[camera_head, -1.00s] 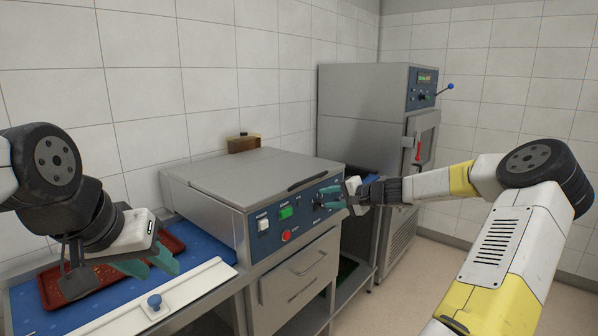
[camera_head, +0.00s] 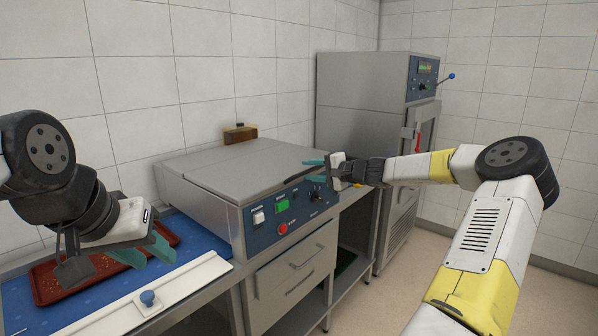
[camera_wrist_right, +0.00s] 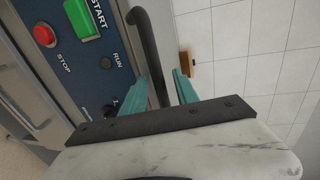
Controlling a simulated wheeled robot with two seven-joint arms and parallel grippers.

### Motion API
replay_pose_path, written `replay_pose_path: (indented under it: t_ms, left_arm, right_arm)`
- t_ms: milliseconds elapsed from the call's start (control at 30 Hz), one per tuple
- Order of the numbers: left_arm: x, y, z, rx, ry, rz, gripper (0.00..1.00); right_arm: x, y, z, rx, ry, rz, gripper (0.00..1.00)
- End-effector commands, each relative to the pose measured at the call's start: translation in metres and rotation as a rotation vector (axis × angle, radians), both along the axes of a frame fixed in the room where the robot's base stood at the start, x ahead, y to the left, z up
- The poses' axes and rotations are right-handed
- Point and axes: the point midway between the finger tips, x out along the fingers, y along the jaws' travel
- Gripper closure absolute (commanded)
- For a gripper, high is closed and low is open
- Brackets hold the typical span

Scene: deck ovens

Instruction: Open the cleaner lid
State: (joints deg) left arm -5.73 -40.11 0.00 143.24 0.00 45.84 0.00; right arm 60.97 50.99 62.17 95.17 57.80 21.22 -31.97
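The cleaner (camera_head: 230,185) is a grey steel box with a flat lid (camera_head: 235,160) that lies shut. A black bar handle (camera_head: 298,172) runs along the lid's front edge, above the blue control panel. My right gripper (camera_head: 318,172) is at the handle's right end. In the right wrist view, the handle (camera_wrist_right: 148,45) passes between my right gripper's (camera_wrist_right: 164,82) two teal fingers, with gaps visible, so the gripper looks open around it. My left gripper (camera_head: 152,258) is open and empty, near a red tray at the left.
The blue panel (camera_head: 262,235) has a green start button, a red stop button and knobs. A brown block (camera_head: 240,134) lies behind the lid. A tall steel oven (camera_head: 360,100) stands to the right. The red tray (camera_head: 45,290) rests on a blue surface at left.

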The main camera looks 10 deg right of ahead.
Motion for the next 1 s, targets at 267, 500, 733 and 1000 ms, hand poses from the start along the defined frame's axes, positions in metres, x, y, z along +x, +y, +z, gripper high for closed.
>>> replay_pose_path:
  t_ms: [267,500,733,1000]
  left_arm:
    - [0.0000,0.0000,0.0000,0.000,0.000,0.000,0.64]
    - [0.0000,0.0000,0.0000,0.000,0.000,0.000,0.64]
    - [0.0000,0.0000,0.0000,0.000,0.000,0.000,0.64]
    - [0.0000,0.0000,0.0000,0.000,0.000,0.000,0.64]
  right_arm:
    - [-0.0002,-0.0003,0.0000,0.000,0.000,0.000,0.93]
    - [-0.0003,-0.0003,-0.0001,0.000,0.000,0.000,1.00]
    - [-0.0003,-0.0003,-0.0001,-0.001,-0.001,0.000,1.00]
    - [-0.0004,-0.0002,-0.0002,0.000,0.000,0.000,1.00]
